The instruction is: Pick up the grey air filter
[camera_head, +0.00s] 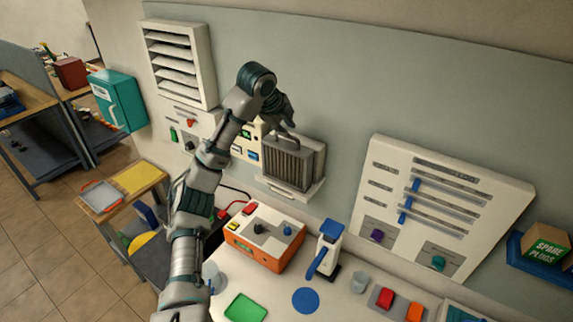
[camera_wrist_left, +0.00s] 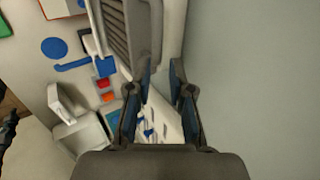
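The grey air filter (camera_head: 287,165) is a ribbed block with a handle on top. It stands upright in a white wall holder (camera_head: 300,194) in the head view. My left gripper (camera_head: 287,126) is just above the filter, close to its handle. In the left wrist view the gripper's two fingers (camera_wrist_left: 161,76) are apart, with a gap between the tips. The ribbed filter (camera_wrist_left: 117,32) shows there just beyond the left finger. I cannot tell whether a finger touches the handle. My right gripper does not show.
Below the holder, an orange and white box (camera_head: 262,240) and a blue and white lever device (camera_head: 326,250) stand on the white bench. A white panel with sliders (camera_head: 440,200) is on the wall to the right. A louvred vent (camera_head: 180,62) is at upper left.

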